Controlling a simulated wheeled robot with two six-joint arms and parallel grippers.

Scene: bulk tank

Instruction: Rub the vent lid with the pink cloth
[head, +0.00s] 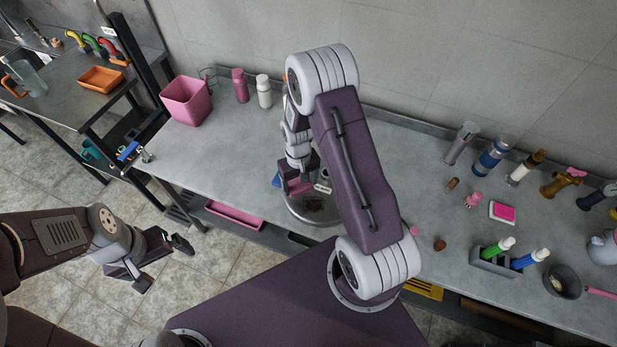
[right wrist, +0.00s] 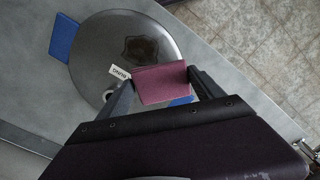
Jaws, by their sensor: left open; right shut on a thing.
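The vent lid (head: 293,213) appears to be the round grey metal disc on the counter, partly behind my right arm in the head view. In the right wrist view the lid (right wrist: 98,45) carries a dark patch (right wrist: 140,50) and a small white label. My right gripper (head: 302,187) is shut on the pink cloth (right wrist: 160,84), a folded dusky pink pad. The cloth is over the lid's edge area; I cannot tell if it touches. My left gripper (head: 160,262) is open and empty, off the counter at the left, above the tiled floor.
Blue pieces (right wrist: 64,37) show at the lid's edge. A pink bin (head: 186,101) and bottles stand behind to the left. Bottles, a pink sponge (head: 502,212) and a grey holder (head: 492,262) with green and blue bottles occupy the right. The counter left of the lid is clear.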

